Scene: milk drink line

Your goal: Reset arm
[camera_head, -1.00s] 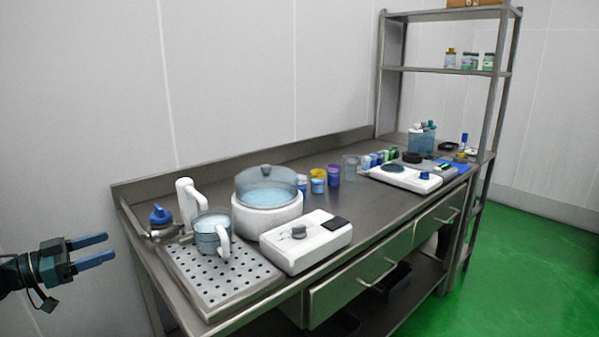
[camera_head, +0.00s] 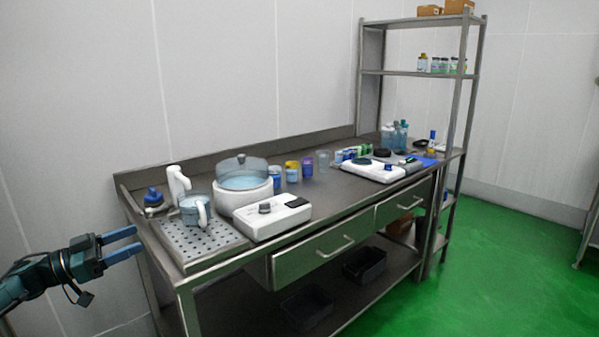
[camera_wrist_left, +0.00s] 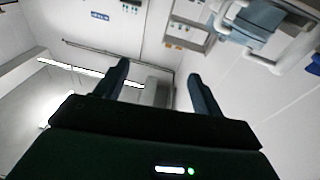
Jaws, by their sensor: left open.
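My left gripper (camera_head: 121,244) is open and empty, with its two blue fingers pointing right. It is in the air to the left of the steel table (camera_head: 250,161), apart from it. The left wrist view also shows this gripper (camera_wrist_left: 158,90) with its fingers spread and nothing between them. My right gripper is not in view.
A perforated tray (camera_head: 190,245) with a clear jug (camera_head: 193,211) stands at the table's near left corner. Beside it are a white pot with a clear lid (camera_head: 243,181) and a white scale (camera_head: 272,219). A steel shelf rack (camera_head: 420,74) stands at the far end. Green floor (camera_head: 480,270) is open at the right.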

